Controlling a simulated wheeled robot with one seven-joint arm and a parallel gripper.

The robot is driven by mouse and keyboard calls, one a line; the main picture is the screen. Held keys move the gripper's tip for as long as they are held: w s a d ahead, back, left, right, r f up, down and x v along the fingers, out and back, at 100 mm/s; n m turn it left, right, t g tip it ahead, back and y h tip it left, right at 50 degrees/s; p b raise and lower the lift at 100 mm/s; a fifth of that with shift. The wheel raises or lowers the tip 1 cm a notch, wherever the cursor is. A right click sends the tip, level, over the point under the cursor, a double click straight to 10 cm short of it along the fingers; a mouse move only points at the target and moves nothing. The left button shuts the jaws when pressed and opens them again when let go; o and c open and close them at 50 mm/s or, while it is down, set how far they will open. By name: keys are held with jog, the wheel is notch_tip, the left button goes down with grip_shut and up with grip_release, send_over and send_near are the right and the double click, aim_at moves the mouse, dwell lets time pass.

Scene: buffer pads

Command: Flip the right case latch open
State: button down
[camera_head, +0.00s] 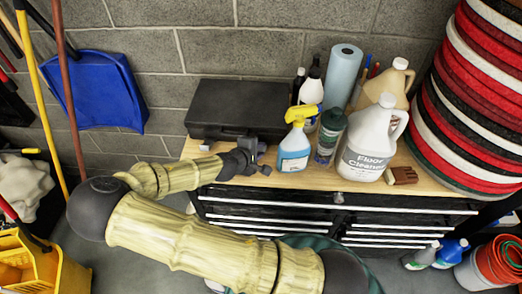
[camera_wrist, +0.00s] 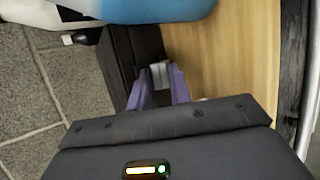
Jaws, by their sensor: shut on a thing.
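The black case (camera_head: 238,104) lies closed at the back left of the wooden bench top. My gripper (camera_head: 258,152) is at the front of the case, near its right end. In the wrist view, the two purple fingers of my gripper (camera_wrist: 160,88) are at the case's dark side (camera_wrist: 132,45). They are shut on a small light-grey piece, the right latch (camera_wrist: 160,74), which sits between the fingertips. Whether the latch is flipped up or down cannot be told.
A blue spray bottle with yellow head (camera_head: 295,145) stands close to the right of my gripper. A dark green bottle (camera_head: 328,137), a white floor cleaner jug (camera_head: 370,145) and a blue paper roll (camera_head: 343,75) stand farther right. Stacked round pads (camera_head: 475,110) rise at far right.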

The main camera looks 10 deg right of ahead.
jog(key=shift+s+f+t+b, duration=0.2)
jog(key=shift+f+t+b, duration=0.3)
jog(key=shift+f+b, duration=0.2)
jog(key=shift+s+a+m+t+h+b, duration=0.15)
jog(key=shift+m+t+h+b, duration=0.15)
jog(key=shift+t+h+b, duration=0.15)
jog(key=c, duration=1.6)
grip_release()
jog(key=shift+s, duration=0.1)
jog(key=shift+o, duration=0.2)
